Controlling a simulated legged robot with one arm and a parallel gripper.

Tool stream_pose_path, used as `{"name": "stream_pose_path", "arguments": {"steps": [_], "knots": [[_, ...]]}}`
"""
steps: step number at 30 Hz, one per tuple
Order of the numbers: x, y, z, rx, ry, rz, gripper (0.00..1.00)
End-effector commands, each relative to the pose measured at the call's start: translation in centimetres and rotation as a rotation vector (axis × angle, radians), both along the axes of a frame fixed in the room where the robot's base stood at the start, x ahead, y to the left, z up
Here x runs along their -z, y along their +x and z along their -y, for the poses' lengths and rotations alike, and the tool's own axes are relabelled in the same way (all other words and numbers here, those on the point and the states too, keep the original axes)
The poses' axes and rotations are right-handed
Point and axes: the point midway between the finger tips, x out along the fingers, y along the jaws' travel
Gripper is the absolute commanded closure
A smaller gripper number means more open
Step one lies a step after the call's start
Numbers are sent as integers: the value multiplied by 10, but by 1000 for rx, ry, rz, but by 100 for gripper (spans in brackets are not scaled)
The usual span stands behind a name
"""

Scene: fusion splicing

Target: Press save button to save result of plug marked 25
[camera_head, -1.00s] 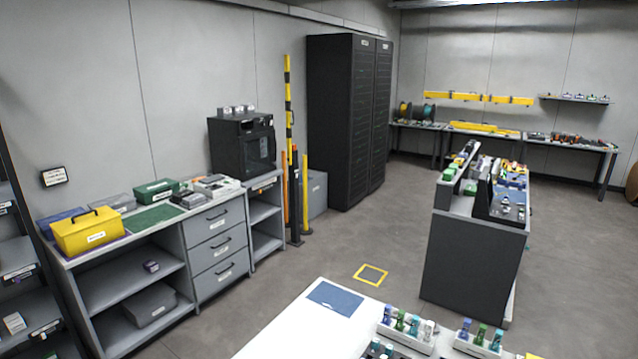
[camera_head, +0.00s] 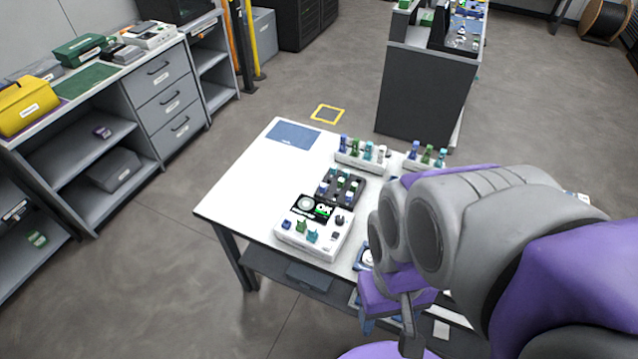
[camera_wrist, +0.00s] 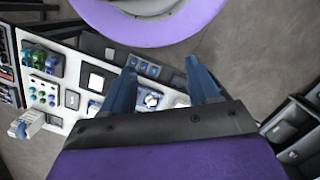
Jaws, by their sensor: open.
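A white tester (camera_head: 314,226) stands on the white table in the head view. Its black screen (camera_head: 323,208) shows "OK" in white with green below it. Blue, green and teal pieces sit along its front, and a dark knob (camera_head: 341,219) is at its right. I cannot make out which control is the save button, nor any plug marked 25. My gripper (camera_wrist: 161,68) is open and empty in the wrist view, with two blue fingers apart above the table area. In the head view my arm is right of the tester and hides the table's right part.
A black tray (camera_head: 352,193) of plugs sits just behind the tester. White racks (camera_head: 345,160) of coloured plugs stand at the table's back. A blue mat (camera_head: 293,135) lies at the back left corner. The table's left side is clear. A dark shelf unit (camera_head: 425,100) stands behind.

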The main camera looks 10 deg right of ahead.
Motion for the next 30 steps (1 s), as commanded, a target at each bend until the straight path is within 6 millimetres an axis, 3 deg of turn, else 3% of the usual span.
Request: {"name": "stream_pose_path", "arguments": {"steps": [10, 27, 30], "knots": [[0, 0, 0, 0, 0, 0, 42], [0, 0, 0, 0, 0, 0, 96], [0, 0, 0, 0, 0, 0, 100]]}}
